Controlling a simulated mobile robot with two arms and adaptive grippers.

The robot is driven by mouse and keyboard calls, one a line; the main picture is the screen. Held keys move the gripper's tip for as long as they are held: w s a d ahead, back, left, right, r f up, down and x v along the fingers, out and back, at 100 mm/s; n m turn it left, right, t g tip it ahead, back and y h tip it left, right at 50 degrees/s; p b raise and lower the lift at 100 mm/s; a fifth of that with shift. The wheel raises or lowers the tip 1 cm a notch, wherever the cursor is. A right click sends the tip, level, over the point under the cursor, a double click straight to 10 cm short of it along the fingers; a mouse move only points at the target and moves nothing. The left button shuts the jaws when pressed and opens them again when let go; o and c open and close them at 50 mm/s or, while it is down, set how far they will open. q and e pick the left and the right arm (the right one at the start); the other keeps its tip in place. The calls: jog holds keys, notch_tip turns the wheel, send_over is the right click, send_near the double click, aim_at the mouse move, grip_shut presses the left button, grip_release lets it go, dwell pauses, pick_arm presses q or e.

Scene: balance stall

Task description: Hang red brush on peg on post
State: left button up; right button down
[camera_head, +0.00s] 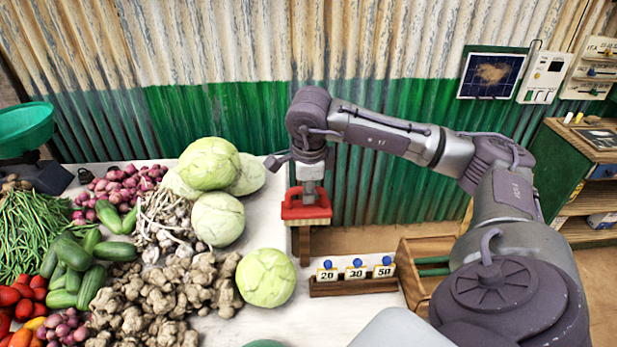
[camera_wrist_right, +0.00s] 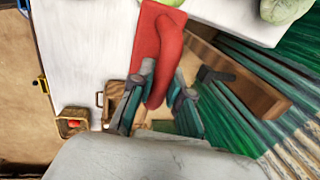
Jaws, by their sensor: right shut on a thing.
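The red brush (camera_head: 306,212) has a red back and handle with pale bristles along its lower edge in the head view. My right gripper (camera_head: 309,193) is shut on its handle and holds it up at the table's back right edge. The wrist view shows the brush (camera_wrist_right: 160,35) with its handle between the fingers of my gripper (camera_wrist_right: 160,92). The brown wooden post (camera_head: 304,246) shows below the brush, partly hidden by it. In the wrist view the post (camera_wrist_right: 250,85) is beside the brush, with a dark peg (camera_wrist_right: 212,75) sticking out towards it, apart from the handle.
Cabbages (camera_head: 266,278) and piles of vegetables cover the table (camera_head: 245,325) to the left. A rack with number tags (camera_head: 355,285) and a wooden crate (camera_head: 418,283) stand to the right of the post. The corrugated wall (camera_head: 240,110) is close behind.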

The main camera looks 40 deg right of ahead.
jog(key=w+d, duration=0.2)
jog(key=w+d+p, duration=0.1)
jog(key=w+d, duration=0.1)
jog(key=w, duration=0.1)
jog(key=shift+w+d+f, duration=0.1)
jog(key=shift+d+f, duration=0.1)
jog(key=shift+d, duration=0.1)
jog(key=shift+w+d+r+b, duration=0.1)
jog(key=shift+w+d+b, duration=0.1)
jog(key=shift+b, duration=0.1)
jog(key=shift+s, duration=0.1)
dwell(0.4)
jog(key=shift+d, duration=0.1)
dwell(0.6)
jog(key=c, duration=1.4)
grip_release()
jog(key=o, duration=0.4)
jog(key=shift+w+d+f, duration=0.3)
jog(key=shift+w+f, duration=0.1)
jog(key=shift+f, duration=0.1)
jog(key=shift+c, duration=0.2)
jog(key=shift+a, duration=0.1)
